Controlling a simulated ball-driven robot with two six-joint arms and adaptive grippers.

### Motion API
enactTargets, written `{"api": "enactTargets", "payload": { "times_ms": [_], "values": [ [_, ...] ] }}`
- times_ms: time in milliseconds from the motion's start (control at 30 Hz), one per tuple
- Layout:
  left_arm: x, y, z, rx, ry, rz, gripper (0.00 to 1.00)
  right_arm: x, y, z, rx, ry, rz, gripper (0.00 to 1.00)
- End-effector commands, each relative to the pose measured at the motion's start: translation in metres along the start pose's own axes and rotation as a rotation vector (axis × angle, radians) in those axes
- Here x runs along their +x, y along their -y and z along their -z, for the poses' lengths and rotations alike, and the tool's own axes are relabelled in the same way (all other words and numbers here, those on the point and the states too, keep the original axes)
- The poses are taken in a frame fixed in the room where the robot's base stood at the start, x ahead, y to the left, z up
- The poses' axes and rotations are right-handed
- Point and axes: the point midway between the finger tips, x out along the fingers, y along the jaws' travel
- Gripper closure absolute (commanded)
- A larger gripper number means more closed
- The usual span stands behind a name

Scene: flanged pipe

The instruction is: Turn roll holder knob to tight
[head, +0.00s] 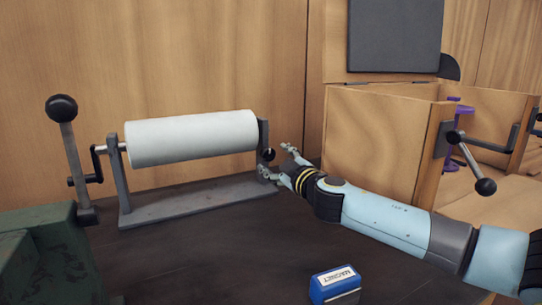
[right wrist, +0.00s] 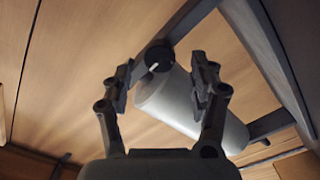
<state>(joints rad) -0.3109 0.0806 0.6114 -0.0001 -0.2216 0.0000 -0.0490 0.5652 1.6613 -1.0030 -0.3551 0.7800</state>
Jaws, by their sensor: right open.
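The roll holder (head: 185,201) is a grey metal frame on a dark surface, carrying a white paper roll (head: 190,138). Its knob (head: 269,154) is a small black round piece on the right upright. In the right wrist view the knob (right wrist: 158,57) shows a white mark and lies between and beyond my fingertips. My right gripper (head: 276,160) is open at the right end of the holder, with its fingers around the knob's place. In the right wrist view the open fingers (right wrist: 164,80) stand apart on both sides. I cannot tell whether they touch the knob. My left gripper is not in view.
A wooden box (head: 385,140) with a black-knobbed lever (head: 485,186) stands at the right. A blue block labelled MAGNET (head: 335,285) lies in front. A green machine (head: 45,255) and a black-ball lever (head: 62,108) are at the left. The dark surface is clear in the middle.

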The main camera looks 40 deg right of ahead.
Motion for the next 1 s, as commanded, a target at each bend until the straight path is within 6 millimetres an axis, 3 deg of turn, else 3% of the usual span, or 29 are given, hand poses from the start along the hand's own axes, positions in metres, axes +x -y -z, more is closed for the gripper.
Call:
{"api": "enactTargets", "payload": {
  "times_ms": [200, 567, 1000],
  "values": [
    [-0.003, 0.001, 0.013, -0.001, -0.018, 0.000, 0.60, 0.029, 0.000, 0.001, 0.002, 0.000, -0.001, 0.40],
    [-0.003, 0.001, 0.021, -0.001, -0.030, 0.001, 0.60, 0.034, 0.001, 0.000, 0.001, 0.001, 0.001, 0.40],
    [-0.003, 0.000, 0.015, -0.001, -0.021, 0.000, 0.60, 0.034, 0.001, 0.000, 0.001, 0.001, 0.001, 0.95]
  ]
}}
